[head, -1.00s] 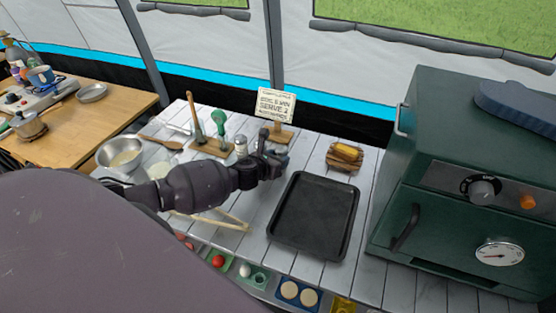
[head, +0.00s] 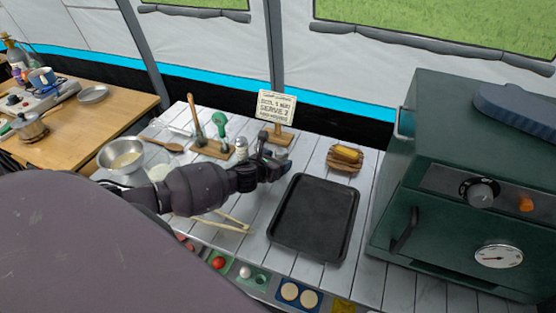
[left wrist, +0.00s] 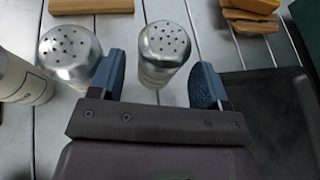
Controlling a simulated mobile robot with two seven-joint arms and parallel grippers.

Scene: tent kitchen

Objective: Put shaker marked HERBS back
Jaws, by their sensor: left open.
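In the left wrist view, a shaker with a pierced metal top (left wrist: 163,45) stands between the two blue fingers of my left gripper (left wrist: 160,68). The gripper is open, with a gap visible between the shaker and the right finger. A second metal-topped shaker (left wrist: 70,55) stands just outside the left finger. A pale cylinder with a label (left wrist: 24,80) is partly cut off at the left edge. No HERBS marking can be read. In the head view, my left gripper (head: 274,165) is low over the table, beside a metal-topped shaker (head: 241,147). My right gripper is not in view.
A black tray (head: 315,218) lies right of the gripper, with the green oven (head: 450,190) beyond. A sign (head: 275,105) and a wooden stand with utensils (head: 211,149) are behind. Tongs (head: 225,222) lie in front, and a metal bowl (head: 122,160) is at left.

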